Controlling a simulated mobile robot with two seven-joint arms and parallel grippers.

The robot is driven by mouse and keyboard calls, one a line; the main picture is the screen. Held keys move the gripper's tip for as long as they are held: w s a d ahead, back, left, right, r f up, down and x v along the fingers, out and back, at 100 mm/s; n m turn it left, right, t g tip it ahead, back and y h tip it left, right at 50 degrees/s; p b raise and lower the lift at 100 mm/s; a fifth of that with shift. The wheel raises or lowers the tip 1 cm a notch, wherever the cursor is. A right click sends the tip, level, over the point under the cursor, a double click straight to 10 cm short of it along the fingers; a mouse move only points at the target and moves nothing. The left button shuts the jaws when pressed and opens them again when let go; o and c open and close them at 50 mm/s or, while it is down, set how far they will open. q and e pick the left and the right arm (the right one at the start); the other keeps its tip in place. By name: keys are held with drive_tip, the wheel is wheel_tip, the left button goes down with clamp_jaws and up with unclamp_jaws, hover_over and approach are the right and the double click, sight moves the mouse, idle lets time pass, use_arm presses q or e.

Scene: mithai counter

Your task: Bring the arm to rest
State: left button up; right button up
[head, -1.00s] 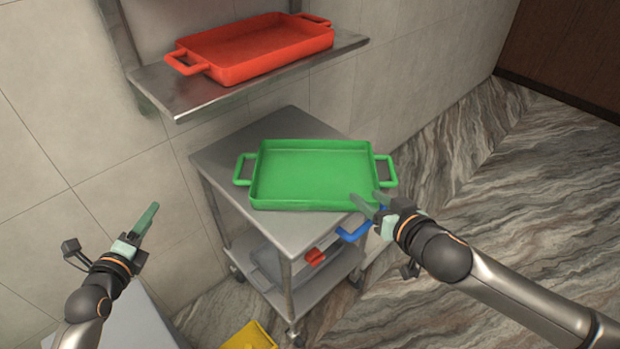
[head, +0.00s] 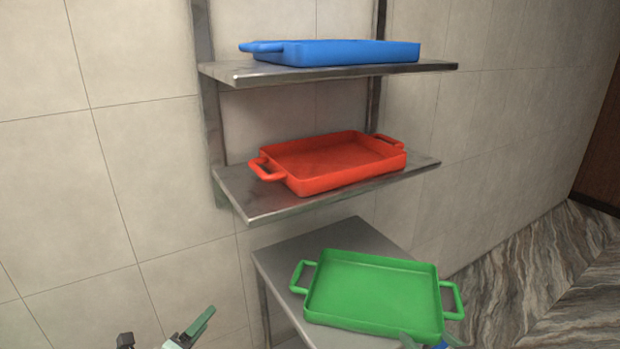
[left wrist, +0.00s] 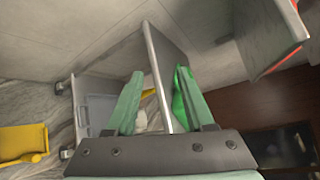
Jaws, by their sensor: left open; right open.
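My left gripper (head: 188,335) shows at the bottom edge of the head view, left of the trolley and clear of the trays. In the left wrist view its two green fingers (left wrist: 158,95) stand apart with nothing gripped. My right gripper (head: 428,343) shows only as fingertips at the bottom edge of the head view, by the front right corner of the green tray (head: 372,292). I cannot tell whether they touch the tray. The rest of both arms is mostly out of the head view.
The green tray lies on a metal trolley top (head: 280,252). Above it, a red tray (head: 335,160) sits on a wall shelf (head: 240,196) and a blue tray (head: 350,52) on a higher shelf (head: 235,75). The left wrist view shows a yellow object (left wrist: 22,143) at left.

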use_arm(q)
drive_tip(key=s+d+f+n+g, duration=0.1)
drive_tip(key=s+f+n, duration=0.5)
drive_tip(key=s+n, duration=0.2)
drive_tip(key=s+f+n+g+y, duration=0.1)
drive_tip(key=s+f+n+g, duration=0.1)
drive_tip(key=s+f+n, duration=0.3)
drive_tip(key=s+d+f+n+g+y, duration=0.1)
drive_tip(key=s+f+n+g, duration=0.1)
drive_tip(key=s+f+n, duration=0.4)
drive_tip(key=s+n, duration=0.5)
drive_tip(key=s, duration=0.3)
drive_tip(key=shift+s+d+f+n, duration=0.3)
drive_tip(key=shift+f, duration=0.05)
use_arm(e)
drive_tip(key=s+a+f+n+g, duration=0.1)
drive_tip(key=s+a+f, duration=0.3)
drive_tip(key=s+f, duration=0.4)
drive_tip(key=s+a+f+n+g, duration=0.1)
drive_tip(key=s+a+f+g, duration=0.2)
drive_tip(key=s+f, duration=0.6)
wheel_tip(320, 180, down, 5)
drive_tip(key=shift+s+a+f+n+y, duration=0.1)
drive_tip(key=shift+s+a+n+y, duration=0.1)
drive_tip(key=shift+a+n+y, duration=0.25)
drive_tip(key=shift+c, duration=0.2)
